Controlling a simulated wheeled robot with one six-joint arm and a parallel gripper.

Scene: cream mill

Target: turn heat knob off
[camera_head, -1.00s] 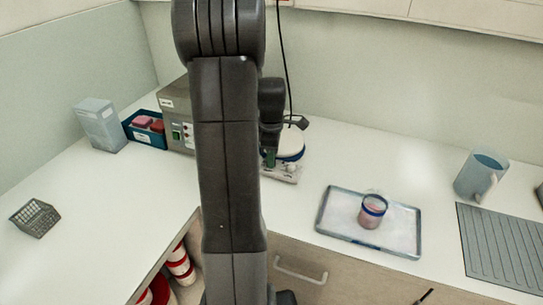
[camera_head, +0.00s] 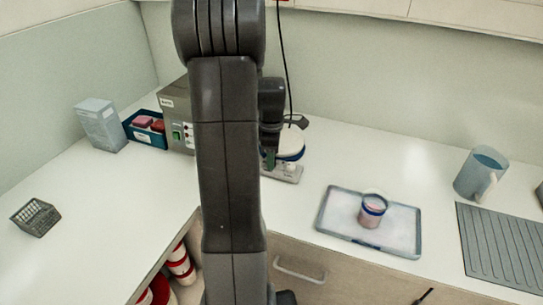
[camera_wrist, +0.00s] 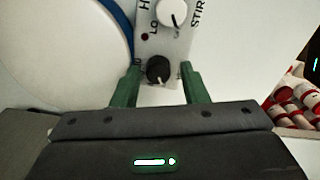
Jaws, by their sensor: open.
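The hot plate stirrer (camera_head: 284,172) stands on the counter behind my arm, with a white round top (camera_head: 291,146) edged in blue. In the wrist view its control panel (camera_wrist: 150,42) shows a white knob (camera_wrist: 172,13) at the top and a black knob (camera_wrist: 159,69) lower down. Printing starting with "H", "LO" and "STIR" shows around the white knob; I cannot tell for certain which knob is heat. My gripper (camera_wrist: 160,72) is open, its green fingers either side of the black knob. Whether they touch it is unclear. In the head view my gripper (camera_head: 270,158) is mostly hidden by my arm.
A grey box unit (camera_head: 176,115) with a green switch stands left of the stirrer. A blue bin (camera_head: 147,137) is beside it. A tray (camera_head: 330,222) with a jar (camera_head: 372,209) lies to the right, with a pitcher (camera_head: 480,174) beyond. A black cable hangs behind the stirrer.

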